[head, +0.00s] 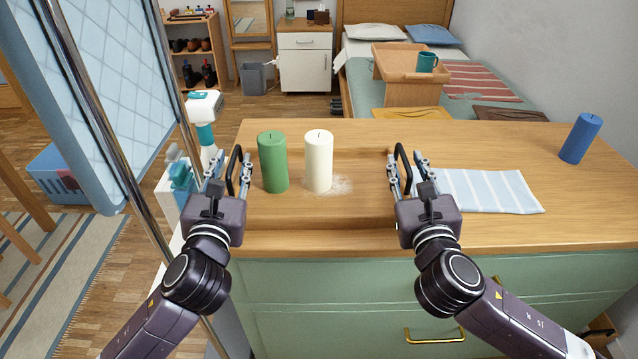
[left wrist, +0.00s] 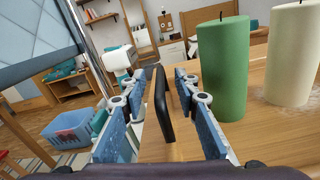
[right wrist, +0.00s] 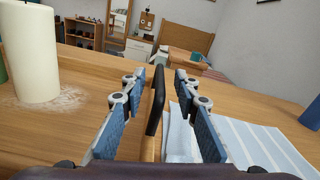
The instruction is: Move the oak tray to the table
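The oak tray (head: 318,222) lies on the wooden top of the green dresser, with a black handle at each end. A green candle (head: 273,162) and a white candle (head: 319,161) stand upright on it, with white powder beside the white one. My left gripper (head: 230,172) is open, its fingers on either side of the left handle (left wrist: 161,102). My right gripper (head: 404,172) is open around the right handle (right wrist: 155,99). Gaps show between fingers and handles in both wrist views. I cannot tell which furniture is the table.
A striped cloth (head: 490,191) lies right of the tray, close to my right gripper. A blue candle (head: 580,138) stands at the dresser's right. A bed tray (head: 400,75) with a teal mug is behind.

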